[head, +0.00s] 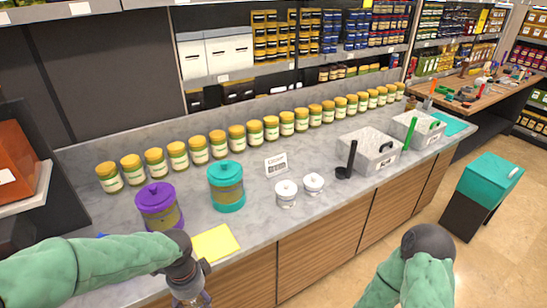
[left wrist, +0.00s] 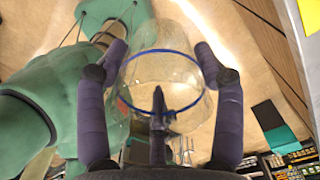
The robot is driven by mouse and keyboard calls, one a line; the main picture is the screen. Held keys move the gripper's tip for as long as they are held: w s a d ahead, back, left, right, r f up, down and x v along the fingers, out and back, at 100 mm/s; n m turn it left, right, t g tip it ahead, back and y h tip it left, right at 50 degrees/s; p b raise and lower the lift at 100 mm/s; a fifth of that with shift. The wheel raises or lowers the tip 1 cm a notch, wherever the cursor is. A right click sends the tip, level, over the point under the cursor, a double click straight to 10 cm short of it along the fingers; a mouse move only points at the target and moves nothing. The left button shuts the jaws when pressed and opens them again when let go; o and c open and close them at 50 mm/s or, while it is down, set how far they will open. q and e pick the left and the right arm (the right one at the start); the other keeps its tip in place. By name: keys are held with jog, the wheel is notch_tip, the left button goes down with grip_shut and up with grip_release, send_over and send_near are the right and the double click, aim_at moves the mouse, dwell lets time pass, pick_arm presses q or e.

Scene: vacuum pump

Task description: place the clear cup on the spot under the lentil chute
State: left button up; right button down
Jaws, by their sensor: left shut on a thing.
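My left gripper (head: 190,288) is at the bottom of the head view, in front of the counter's front edge. In the left wrist view its purple-grey fingers (left wrist: 160,62) are shut on the clear cup (left wrist: 150,72), one on each side. The cup is see-through with a blue ring around it. I cannot make out a lentil chute or the spot under it for certain. A purple lidded canister (head: 158,208) and a teal lidded canister (head: 227,187) with dark windows stand on the counter. My right gripper is not in view; only its arm shows at bottom right.
A yellow sheet (head: 214,243) lies at the counter's front edge. Two small white lidded jars (head: 286,193) (head: 313,183), a small sign (head: 277,165) and a black ladle (head: 348,163) stand farther right. A row of yellow-lidded jars (head: 237,138) lines the back.

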pick_arm(q)
jog(key=w+d+f+n+b, duration=0.2)
jog(key=w+f+n, duration=0.6)
jog(key=f+n, duration=0.4)
jog(key=shift+d+f+n+b, duration=0.35)
jog(key=shift+n+b, duration=0.3)
jog(key=shift+n, duration=1.15)
